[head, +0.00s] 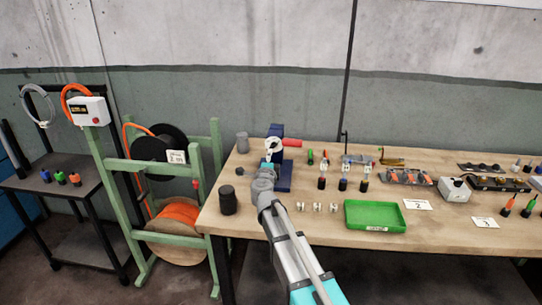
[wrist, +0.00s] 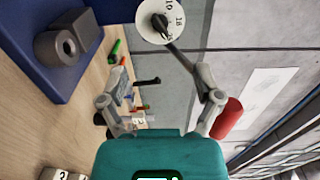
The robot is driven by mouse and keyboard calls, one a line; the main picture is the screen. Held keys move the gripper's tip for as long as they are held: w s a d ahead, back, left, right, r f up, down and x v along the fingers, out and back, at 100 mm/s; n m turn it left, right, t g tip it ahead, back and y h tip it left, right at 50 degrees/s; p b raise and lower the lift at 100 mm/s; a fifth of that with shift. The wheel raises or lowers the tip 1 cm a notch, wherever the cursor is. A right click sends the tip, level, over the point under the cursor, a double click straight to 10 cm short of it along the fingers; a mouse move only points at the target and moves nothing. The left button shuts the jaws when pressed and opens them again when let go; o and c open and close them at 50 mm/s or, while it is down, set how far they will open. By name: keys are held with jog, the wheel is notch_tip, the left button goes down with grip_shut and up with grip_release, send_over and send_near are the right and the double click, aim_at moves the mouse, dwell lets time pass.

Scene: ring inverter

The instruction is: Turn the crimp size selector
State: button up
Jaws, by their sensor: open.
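The crimp size selector (wrist: 158,20) is a white round dial with printed numbers, 10 and 16 among them, and a black pointer knob. It sits at the top of the wrist view, partly cut off by the edge. In the head view it shows as a small white disc (head: 273,145) on the blue crimp tool (head: 284,178). My gripper (wrist: 161,82) is open and empty, its two fingers spread below the dial in the wrist view. A dark bar runs from the knob towards the right finger; I cannot tell whether they touch. In the head view my gripper (head: 268,166) is just in front of the tool.
A red handle (head: 291,143) sticks out right of the tool; it is beside my right finger in the wrist view (wrist: 228,118). A black cylinder (head: 228,200) stands left. White pieces, small bottles and a green tray (head: 375,228) lie right on the wooden bench (head: 330,250).

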aim_at(273, 147)
jog(key=shift+s, duration=1.2)
jog(key=m, duration=0.4)
jog(key=s+m, duration=0.1)
jog(key=m, duration=0.7)
jog(key=shift+s+a+r, duration=0.1)
jog(key=shift+s+a, duration=0.1)
jog(key=shift+s, duration=0.2)
jog(key=shift+w, duration=0.2)
jog(key=w, duration=1.3)
jog(key=shift+w+d, duration=0.25)
jog(key=shift+d, duration=0.05)
jog(key=c, duration=1.1)
